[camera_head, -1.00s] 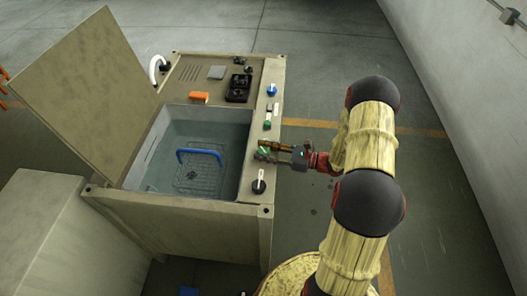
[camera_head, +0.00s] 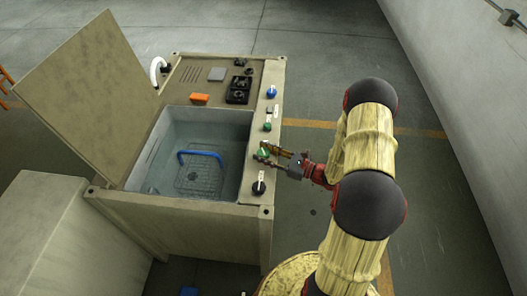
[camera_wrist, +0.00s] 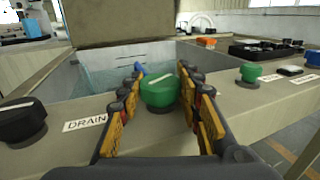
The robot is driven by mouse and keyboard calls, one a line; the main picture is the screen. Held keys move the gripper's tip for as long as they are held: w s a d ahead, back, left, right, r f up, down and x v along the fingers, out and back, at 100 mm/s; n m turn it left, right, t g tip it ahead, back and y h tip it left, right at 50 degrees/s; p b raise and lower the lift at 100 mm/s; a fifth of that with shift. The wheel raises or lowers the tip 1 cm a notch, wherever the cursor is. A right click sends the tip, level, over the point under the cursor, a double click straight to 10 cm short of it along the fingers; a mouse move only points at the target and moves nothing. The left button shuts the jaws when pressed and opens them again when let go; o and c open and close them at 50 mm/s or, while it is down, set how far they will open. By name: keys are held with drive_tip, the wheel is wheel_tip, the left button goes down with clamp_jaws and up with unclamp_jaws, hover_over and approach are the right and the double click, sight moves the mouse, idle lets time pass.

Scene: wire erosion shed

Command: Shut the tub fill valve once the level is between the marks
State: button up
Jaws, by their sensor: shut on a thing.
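A green knob (camera_wrist: 158,92) with a pale line on top sits on the tub's right rim, beyond the "DRAIN" label (camera_wrist: 85,123). Its own label is not visible. My gripper (camera_head: 267,152) reaches in from the right and is shut on this green knob, one finger on each side. The knob also shows between the fingers in the head view (camera_head: 263,154).
A black knob (camera_head: 258,187) stands nearer on the rim; a smaller green knob (camera_head: 267,126) and a blue knob (camera_head: 271,91) stand farther along. A blue-handled basket (camera_head: 200,180) lies in the water. The raised lid (camera_head: 85,95) stands at the left.

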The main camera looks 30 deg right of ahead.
drive_tip(key=m+t+h, duration=0.1)
drive_tip(key=m+h, duration=0.1)
drive_tip(key=h, duration=0.1)
drive_tip(key=m+t+h+p, duration=0.1)
drive_tip(key=m+t+h, duration=0.1)
drive_tip(key=m+h, duration=0.1)
drive_tip(key=shift+h+p, duration=0.3)
drive_tip(key=shift+h, duration=0.5)
drive_tip(key=o, duration=1.2)
drive_tip(key=shift+s, duration=0.1)
drive_tip(key=s, duration=0.4)
drive_tip(key=s+d, duration=0.1)
drive_tip(key=s, duration=0.2)
drive_tip(key=s+d, duration=0.1)
drive_tip(key=s, duration=0.3)
drive_tip(key=shift+s+d, duration=0.1)
drive_tip(key=shift+s, duration=0.25)
